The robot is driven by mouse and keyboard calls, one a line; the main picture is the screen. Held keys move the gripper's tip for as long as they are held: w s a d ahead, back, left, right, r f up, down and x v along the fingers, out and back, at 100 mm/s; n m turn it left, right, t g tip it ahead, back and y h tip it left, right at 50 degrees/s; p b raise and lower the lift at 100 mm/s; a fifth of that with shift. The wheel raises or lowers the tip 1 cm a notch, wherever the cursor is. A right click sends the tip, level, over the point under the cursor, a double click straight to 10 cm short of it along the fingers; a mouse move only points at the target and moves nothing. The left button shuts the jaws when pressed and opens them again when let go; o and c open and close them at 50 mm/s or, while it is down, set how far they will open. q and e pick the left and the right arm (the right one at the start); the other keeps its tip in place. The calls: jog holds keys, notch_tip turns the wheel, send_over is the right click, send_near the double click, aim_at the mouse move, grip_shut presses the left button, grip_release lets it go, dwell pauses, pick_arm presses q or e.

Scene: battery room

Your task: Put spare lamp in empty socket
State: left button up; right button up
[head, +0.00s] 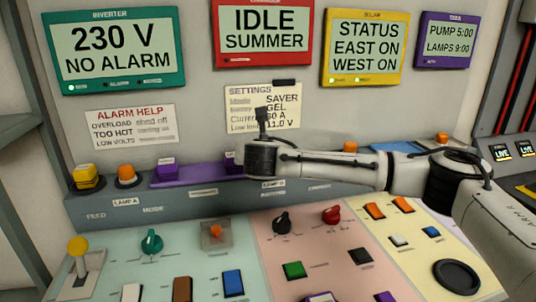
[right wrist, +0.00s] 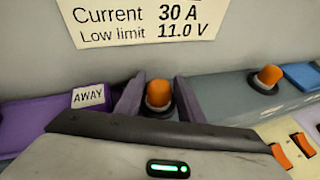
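My right gripper (right wrist: 158,92) reaches in from the right, low in front of the panel's raised ledge. In the right wrist view an orange lamp (right wrist: 159,93) with a dark collar stands upright between its two purple-grey fingers. The fingers flank it closely; I cannot tell whether they press on it or stand slightly apart. In the head view my wrist hides this lamp and the fingers, just above the LAMP B label (head: 273,184). Another orange lamp (head: 127,175) sits above the LAMP A label (head: 125,201). No empty socket can be made out. My left gripper is not in view.
A purple strip (head: 195,175) with purple blocks lies left of my wrist; one has an AWAY label (right wrist: 88,97). More orange lamps stand right, one (head: 350,146) near a blue part. The sloped console (head: 190,265) below carries knobs, switches and a yellow-topped lever (head: 78,246).

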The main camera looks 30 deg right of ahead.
jog(key=v, duration=1.1)
jog(key=shift+s+a+r, duration=0.15)
jog(key=shift+s+a, duration=0.05)
jog(key=shift+s, duration=0.1)
